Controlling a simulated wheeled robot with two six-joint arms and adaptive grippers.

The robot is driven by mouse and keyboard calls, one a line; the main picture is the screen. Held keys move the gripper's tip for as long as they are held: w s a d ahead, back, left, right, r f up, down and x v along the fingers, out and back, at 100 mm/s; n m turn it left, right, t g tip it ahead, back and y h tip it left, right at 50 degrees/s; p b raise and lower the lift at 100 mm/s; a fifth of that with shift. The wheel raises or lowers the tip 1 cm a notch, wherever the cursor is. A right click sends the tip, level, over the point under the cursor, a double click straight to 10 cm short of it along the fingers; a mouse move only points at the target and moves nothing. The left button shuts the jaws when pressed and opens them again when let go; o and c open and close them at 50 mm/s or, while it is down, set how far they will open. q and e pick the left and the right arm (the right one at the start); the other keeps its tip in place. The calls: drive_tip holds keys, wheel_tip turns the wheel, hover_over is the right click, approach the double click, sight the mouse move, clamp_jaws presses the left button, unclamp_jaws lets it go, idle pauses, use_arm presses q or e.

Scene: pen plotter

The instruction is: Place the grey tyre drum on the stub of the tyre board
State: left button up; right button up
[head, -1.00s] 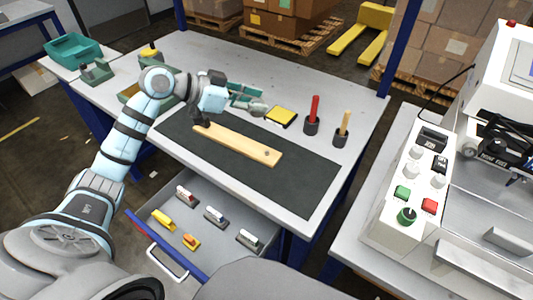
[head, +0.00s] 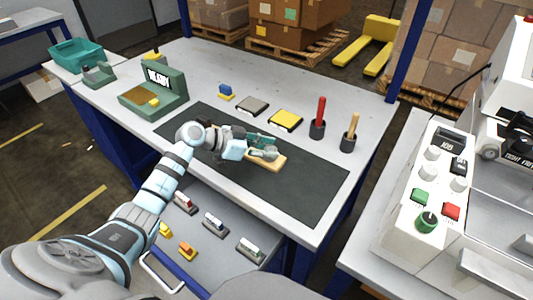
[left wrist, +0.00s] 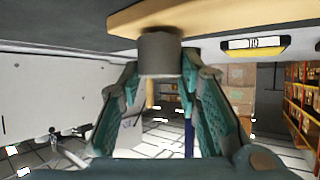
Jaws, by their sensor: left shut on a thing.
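The grey tyre drum (left wrist: 160,52) is a short dark cylinder between the fingertips of my left gripper (head: 262,148) in the left wrist view. My left gripper is shut on it. The stub is hidden. My right gripper is not in view.
The dark mat (head: 310,185) is clear to the right. A yellow pad (head: 285,119), a grey pad (head: 252,105), a red-handled tool (head: 318,118) and a wooden-handled tool (head: 349,132) stand behind it. A green device (head: 165,90) stands left. An open drawer (head: 215,250) holds several small items.

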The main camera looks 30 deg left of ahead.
use_arm(q)
drive_tip(key=shift+f, duration=0.3)
drive_tip(key=o, duration=1)
drive_tip(key=shift+a+r, duration=0.15)
drive_tip(key=shift+r, duration=0.1)
drive_tip(key=p+v, duration=0.3)
drive_tip(key=v, duration=0.8)
drive_tip(key=shift+s+a+r, duration=0.1)
drive_tip(key=shift+s+a, duration=0.1)
drive_tip(key=shift+s, duration=0.15)
